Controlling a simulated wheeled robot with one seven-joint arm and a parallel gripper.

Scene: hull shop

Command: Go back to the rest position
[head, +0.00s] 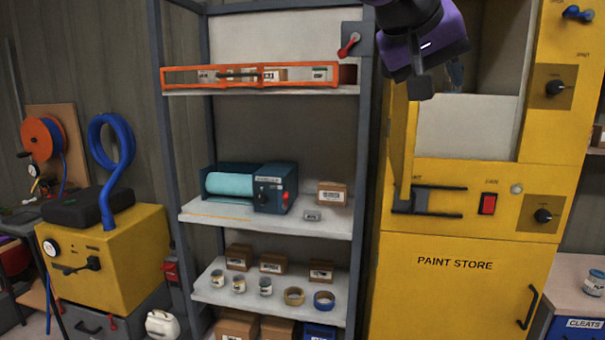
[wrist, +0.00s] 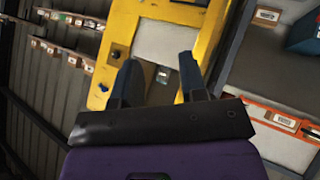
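My gripper (head: 420,88) is raised at the top of the head view, in front of the yellow paint store cabinet. Its purple housing and dark fingers show there. In the wrist view the two dark fingers (wrist: 158,75) stand apart with nothing between them, so it is open and empty. The yellow cabinet (wrist: 122,42) shows tilted beyond the fingers. The paint store (head: 455,290) has an open upper compartment with a pale panel, partly hidden by my gripper.
A grey shelf rack (head: 365,150) stands left of the cabinet, with an orange guard bar (head: 210,86) on its upper shelf and a teal machine (head: 272,188) below. A yellow unit (head: 110,265) with a blue hose (head: 127,150) is at left. A workbench (head: 565,272) is at right.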

